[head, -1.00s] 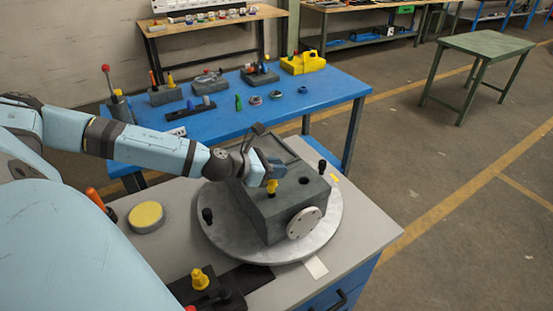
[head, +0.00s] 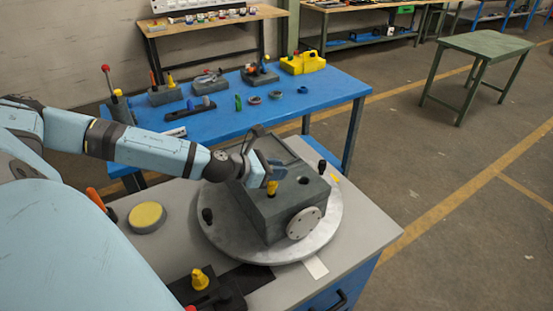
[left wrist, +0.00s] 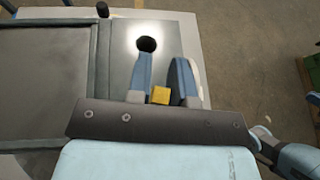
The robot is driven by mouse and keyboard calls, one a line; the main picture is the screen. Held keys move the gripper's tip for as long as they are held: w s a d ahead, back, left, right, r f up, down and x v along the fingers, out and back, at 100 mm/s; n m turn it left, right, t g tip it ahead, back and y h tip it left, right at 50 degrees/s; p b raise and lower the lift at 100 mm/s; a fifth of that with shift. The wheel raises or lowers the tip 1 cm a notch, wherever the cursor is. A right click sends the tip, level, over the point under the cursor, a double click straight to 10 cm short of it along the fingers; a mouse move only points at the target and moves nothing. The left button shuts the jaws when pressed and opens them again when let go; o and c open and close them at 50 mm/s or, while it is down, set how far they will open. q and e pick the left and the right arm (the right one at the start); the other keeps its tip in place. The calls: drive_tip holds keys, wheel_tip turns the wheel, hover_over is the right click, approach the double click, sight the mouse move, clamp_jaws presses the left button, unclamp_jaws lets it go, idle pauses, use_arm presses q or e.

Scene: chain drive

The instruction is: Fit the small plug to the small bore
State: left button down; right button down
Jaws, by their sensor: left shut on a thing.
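My left gripper (head: 268,178) is shut on a small yellow plug (head: 272,188) over the top of the grey block (head: 285,208). In the left wrist view the plug (left wrist: 161,95) shows between the two blue fingers. I cannot tell whether its lower end is in a hole or just above the surface. A dark round bore (head: 304,181) is open in the block's top, to the right of the plug. It also shows in the left wrist view (left wrist: 147,44), beyond the fingertips. Which bore is the small one is unclear. My right gripper is not in view.
The block sits on a round metal turntable (head: 225,243) with black knobs. A larger yellow plug (head: 200,280) stands in a dark holder at the front. A yellow-topped disc (head: 146,216) lies at left. A blue table (head: 235,118) with parts stands behind.

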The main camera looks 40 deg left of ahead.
use_arm(q)
drive_tip(key=shift+f+b, duration=1.2)
drive_tip(key=shift+f, duration=0.65)
drive_tip(key=c, duration=0.9)
unclamp_jaws()
drive_tip(key=shift+c, duration=0.2)
drive_tip(key=shift+s+a, duration=0.1)
drive_tip(key=shift+s+a+b, duration=0.15)
drive_tip(key=shift+s+b, duration=0.1)
drive_tip(key=shift+b, duration=0.05)
drive_tip(key=b+v, duration=0.3)
drive_tip(key=v, duration=0.2)
drive_tip(key=shift+s, duration=0.1)
drive_tip(key=v, duration=0.8)
drive_tip(key=shift+b, duration=0.3)
drive_tip(key=shift+r, duration=0.15)
